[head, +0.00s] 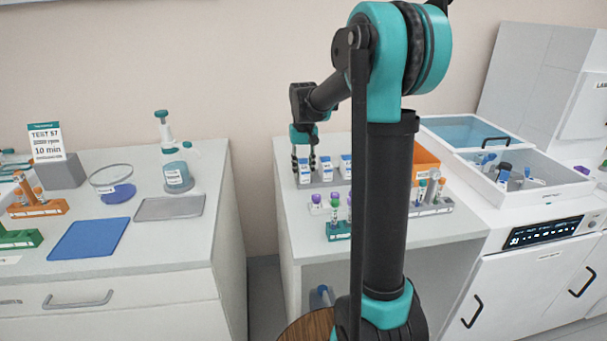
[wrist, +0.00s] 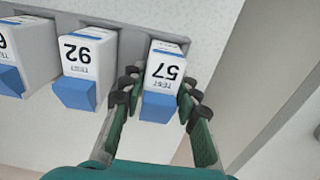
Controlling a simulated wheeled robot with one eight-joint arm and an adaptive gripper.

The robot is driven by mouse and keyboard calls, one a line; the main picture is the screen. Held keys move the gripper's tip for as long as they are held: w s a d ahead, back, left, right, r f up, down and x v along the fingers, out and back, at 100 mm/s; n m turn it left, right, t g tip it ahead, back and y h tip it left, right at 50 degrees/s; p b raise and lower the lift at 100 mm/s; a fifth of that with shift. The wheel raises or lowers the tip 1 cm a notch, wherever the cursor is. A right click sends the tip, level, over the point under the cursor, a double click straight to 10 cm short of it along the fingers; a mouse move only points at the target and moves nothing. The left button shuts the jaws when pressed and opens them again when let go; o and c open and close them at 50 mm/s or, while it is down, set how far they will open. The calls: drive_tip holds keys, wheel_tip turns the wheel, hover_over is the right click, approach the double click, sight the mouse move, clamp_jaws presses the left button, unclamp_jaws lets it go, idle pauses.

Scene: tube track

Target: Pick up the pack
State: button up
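The pack marked TEST 57 (wrist: 163,75) is white with a blue end and stands in a grey rack (wrist: 125,38). In the wrist view it is the rightmost pack; in the head view it is the leftmost pack (head: 305,172). My gripper (wrist: 158,92) has its fingers on either side of this pack, with a narrow gap visible at the left finger. In the head view my gripper (head: 304,150) is directly above the rack's left end. Contact at the right finger is unclear.
The pack marked 92 (wrist: 78,65) stands beside it, with another pack (wrist: 8,65) farther left. Tube racks (head: 338,231) stand in front on the same bench. A sign (head: 46,143) reading TEST 57 stands on the left bench.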

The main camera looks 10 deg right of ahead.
clamp_jaws()
drive_tip(key=shift+r, duration=0.15)
wheel_tip(320, 180, up, 27)
idle(0.8)
drive_tip(key=shift+d, duration=0.15)
